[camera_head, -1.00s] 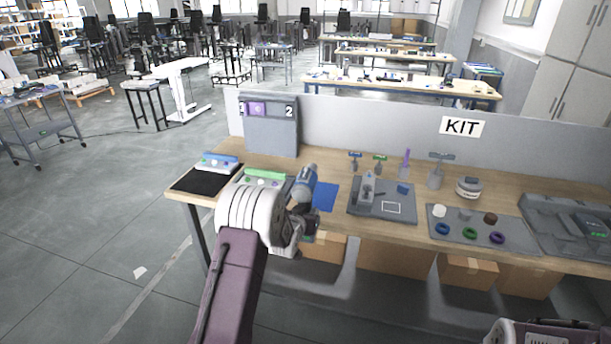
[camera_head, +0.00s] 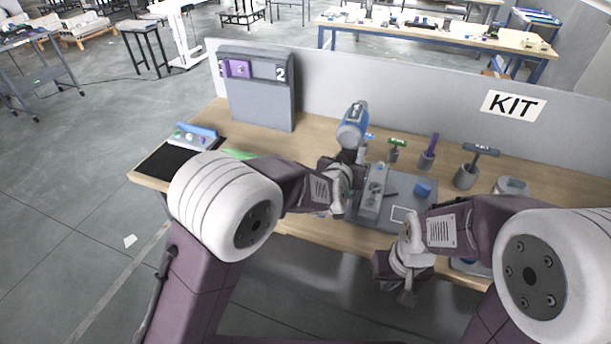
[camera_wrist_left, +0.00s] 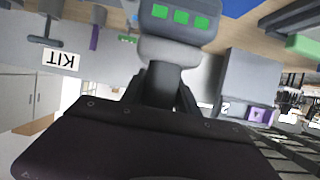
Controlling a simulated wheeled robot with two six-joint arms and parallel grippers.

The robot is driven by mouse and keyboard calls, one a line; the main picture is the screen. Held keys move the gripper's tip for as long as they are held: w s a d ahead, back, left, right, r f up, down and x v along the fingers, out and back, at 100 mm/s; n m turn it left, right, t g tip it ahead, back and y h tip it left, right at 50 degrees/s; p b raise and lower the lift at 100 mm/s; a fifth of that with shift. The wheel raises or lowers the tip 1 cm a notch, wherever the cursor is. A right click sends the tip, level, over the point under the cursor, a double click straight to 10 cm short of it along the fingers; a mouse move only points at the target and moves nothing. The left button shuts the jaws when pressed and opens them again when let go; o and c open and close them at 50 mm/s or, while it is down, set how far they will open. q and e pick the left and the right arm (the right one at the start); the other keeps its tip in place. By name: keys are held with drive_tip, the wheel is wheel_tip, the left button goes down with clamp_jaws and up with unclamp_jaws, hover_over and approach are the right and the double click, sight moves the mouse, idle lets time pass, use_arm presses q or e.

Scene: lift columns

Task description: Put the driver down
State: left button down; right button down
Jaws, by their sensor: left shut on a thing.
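The driver (camera_head: 352,124), blue and grey, stands up above the workbench in the head view. My left gripper (camera_head: 345,165) is shut on its grip. In the left wrist view, the driver's grey base (camera_wrist_left: 180,22) with green marks is beyond the dark fingers (camera_wrist_left: 165,85). I cannot see the driver touching the bench. The blue mat is mostly hidden behind my left arm. My right gripper (camera_head: 405,285) points down at the bench's front edge, away from the driver. Its finger gap is not clear.
A grey tray (camera_head: 425,190) with a blue block (camera_head: 423,189) lies right of my left gripper. Cups with tools, including a green-handled one (camera_head: 397,148), stand behind. A grey panel (camera_head: 262,100) and a black mat (camera_head: 165,160) are at left. A KIT sign (camera_head: 513,105) marks the back wall.

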use_arm(q)
drive_tip(key=w+a+f, duration=0.7)
drive_tip(key=a+f, duration=0.2)
drive_tip(key=f, duration=0.2)
drive_tip(key=shift+a, duration=0.2)
drive_tip(key=shift+r, duration=0.1)
drive_tip(key=shift+s+f+b, duration=0.25)
drive_tip(key=shift+f+b, duration=0.4)
drive_tip(key=shift+b, duration=0.3)
drive_tip(key=c, duration=0.9)
unclamp_jaws()
drive_tip(key=shift+s+f, duration=0.1)
drive_tip(key=shift+f, duration=0.2)
